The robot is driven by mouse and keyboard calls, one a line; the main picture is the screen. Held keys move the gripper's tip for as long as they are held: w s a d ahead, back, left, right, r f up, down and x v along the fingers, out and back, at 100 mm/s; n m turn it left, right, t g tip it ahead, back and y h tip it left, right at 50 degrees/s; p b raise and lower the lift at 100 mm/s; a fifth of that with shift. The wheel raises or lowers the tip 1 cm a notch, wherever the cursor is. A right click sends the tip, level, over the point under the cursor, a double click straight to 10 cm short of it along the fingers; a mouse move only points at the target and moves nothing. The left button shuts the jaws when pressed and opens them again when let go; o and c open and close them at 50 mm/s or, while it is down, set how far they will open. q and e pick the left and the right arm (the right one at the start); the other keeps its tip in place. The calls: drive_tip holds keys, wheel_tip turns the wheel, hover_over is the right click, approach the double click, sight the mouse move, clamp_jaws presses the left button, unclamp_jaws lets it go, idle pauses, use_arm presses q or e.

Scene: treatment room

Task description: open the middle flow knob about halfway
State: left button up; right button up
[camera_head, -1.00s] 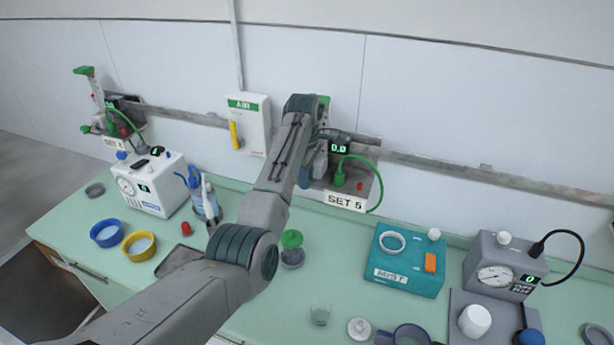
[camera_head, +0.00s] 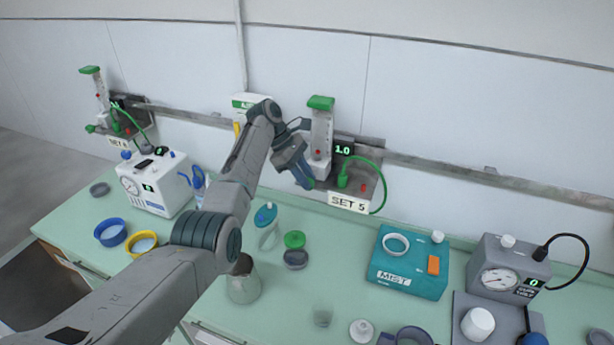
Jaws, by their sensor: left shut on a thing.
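The flowmeter (camera_head: 321,132) of the SET 5 station is a clear upright tube with a green cap, fixed to the wall rail. Its small display (camera_head: 343,149) reads 1.0, and its plate (camera_head: 348,203) reads SET 5. My left gripper (camera_head: 306,180) is at the lower left of this tube, shut on the green flow knob (camera_head: 311,184). The fingers hide most of the knob. My right gripper is not in view. Another flowmeter (camera_head: 96,92) with a green knob (camera_head: 90,129) stands at the far left of the rail.
A green hose (camera_head: 381,180) loops beside the SET 5 display. My left arm crosses above the counter.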

use_arm(q)
drive_tip(key=shift+s+a+f, duration=0.1)
drive_tip(key=shift+s+f, duration=0.05)
drive_tip(key=shift+f, duration=0.3)
drive_tip(key=o, duration=0.8)
drive_tip(key=shift+o, duration=0.3)
drive_tip(key=shift+a+r, duration=0.15)
drive_tip(key=shift+r, duration=0.15)
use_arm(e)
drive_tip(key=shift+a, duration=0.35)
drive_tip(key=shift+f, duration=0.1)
use_arm(q)
drive_tip(key=b+v, duration=0.5)
drive_tip(key=v, duration=0.5)
drive_tip(key=shift+a+r, duration=0.2)
drive_tip(key=shift+a, duration=0.1)
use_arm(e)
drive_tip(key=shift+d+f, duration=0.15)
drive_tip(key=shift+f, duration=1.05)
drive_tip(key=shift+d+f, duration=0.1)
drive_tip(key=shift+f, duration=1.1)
